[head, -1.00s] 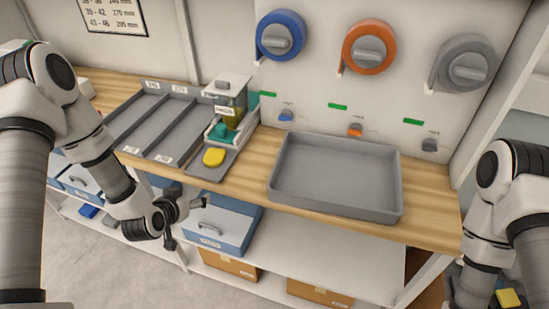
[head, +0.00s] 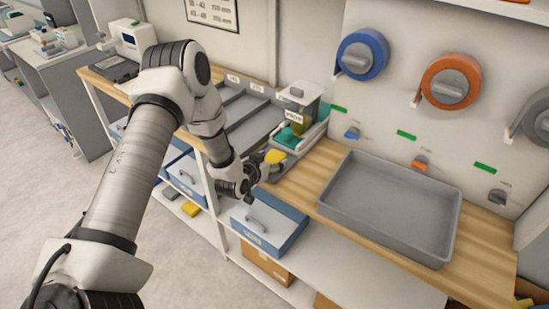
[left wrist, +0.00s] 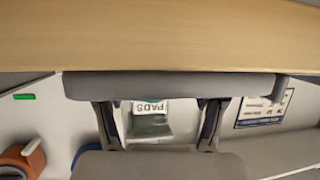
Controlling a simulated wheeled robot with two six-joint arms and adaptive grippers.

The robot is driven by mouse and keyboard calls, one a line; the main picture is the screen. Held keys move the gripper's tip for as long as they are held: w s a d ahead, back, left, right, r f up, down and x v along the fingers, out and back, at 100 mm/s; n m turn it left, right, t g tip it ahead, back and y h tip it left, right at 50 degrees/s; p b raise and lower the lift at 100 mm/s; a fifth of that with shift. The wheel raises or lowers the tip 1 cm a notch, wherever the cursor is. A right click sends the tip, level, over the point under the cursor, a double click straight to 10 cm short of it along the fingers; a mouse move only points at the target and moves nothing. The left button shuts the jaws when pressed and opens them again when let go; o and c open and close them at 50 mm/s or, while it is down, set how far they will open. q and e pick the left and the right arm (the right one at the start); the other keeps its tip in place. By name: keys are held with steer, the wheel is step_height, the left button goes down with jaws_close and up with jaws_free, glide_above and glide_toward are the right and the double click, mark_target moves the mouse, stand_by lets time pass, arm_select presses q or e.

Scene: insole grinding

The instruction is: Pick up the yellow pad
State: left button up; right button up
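The yellow pad (head: 275,156) shows in the head view at the front of the pad dispenser labelled PADS (head: 303,108), partly hidden by my left gripper. My left gripper (head: 268,165) is right at the pad's near side, at the bench's front edge; I cannot tell whether it touches the pad. In the left wrist view its two fingers (left wrist: 157,112) stand apart, with the PADS label behind them. The yellow pad does not show in the left wrist view. My right gripper is out of view.
A large grey tray (head: 453,225) lies on the wooden bench (head: 330,150) to the right. A grey divided tray lies behind my left arm. Blue (head: 362,55), orange (head: 450,80) and grey rolls hang on the wall panel. Blue drawers (head: 268,222) are below.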

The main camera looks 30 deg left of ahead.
arm_select(q)
steer(key=shift+c, duration=0.9)
steer(key=shift+d, duration=0.15)
steer(key=shift+r, duration=0.1)
